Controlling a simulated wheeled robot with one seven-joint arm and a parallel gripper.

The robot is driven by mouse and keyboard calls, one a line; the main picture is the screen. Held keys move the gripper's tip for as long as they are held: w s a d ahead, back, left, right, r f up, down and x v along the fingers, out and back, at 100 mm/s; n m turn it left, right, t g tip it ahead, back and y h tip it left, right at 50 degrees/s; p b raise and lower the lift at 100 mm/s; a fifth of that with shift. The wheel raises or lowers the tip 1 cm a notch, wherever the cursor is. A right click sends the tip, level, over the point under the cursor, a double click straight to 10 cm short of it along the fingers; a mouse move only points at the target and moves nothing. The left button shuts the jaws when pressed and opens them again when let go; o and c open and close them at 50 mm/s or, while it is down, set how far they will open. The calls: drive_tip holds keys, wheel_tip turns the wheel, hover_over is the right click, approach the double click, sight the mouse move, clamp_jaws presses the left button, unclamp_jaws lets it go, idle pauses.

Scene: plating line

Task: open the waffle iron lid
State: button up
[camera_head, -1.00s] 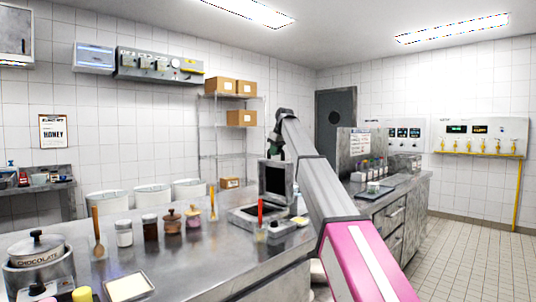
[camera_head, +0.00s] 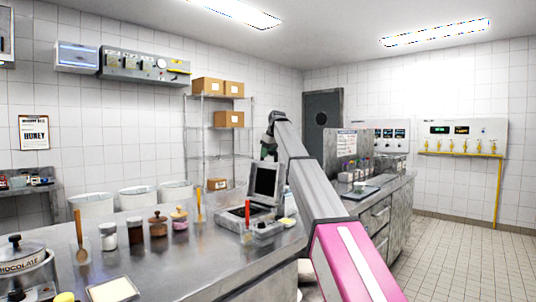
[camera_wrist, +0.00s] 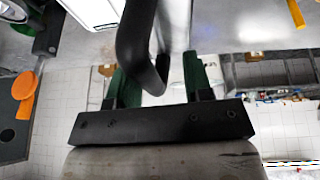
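The waffle iron (camera_head: 237,212) stands on the steel counter in the head view. Its dark-faced lid (camera_head: 267,182) stands raised, leaning back from the base. My gripper (camera_head: 268,146) is beside the lid's upper edge in the head view; its tips are partly hidden by my arm. In the wrist view my gripper's green fingers (camera_wrist: 158,80) are spread apart. A curved black bar (camera_wrist: 145,62), apparently the lid handle, passes in front of the left finger and into the gap. I cannot tell whether it touches either finger.
Spice jars (camera_head: 158,224) and a wooden spoon (camera_head: 80,240) stand left of the iron on the counter. A red-handled utensil (camera_head: 247,212) stands in front of it. A second counter (camera_head: 385,200) lies to the right, with open floor beyond.

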drive_tip(key=v, duration=1.1)
drive_tip(key=shift+f, duration=0.15)
idle(0.3)
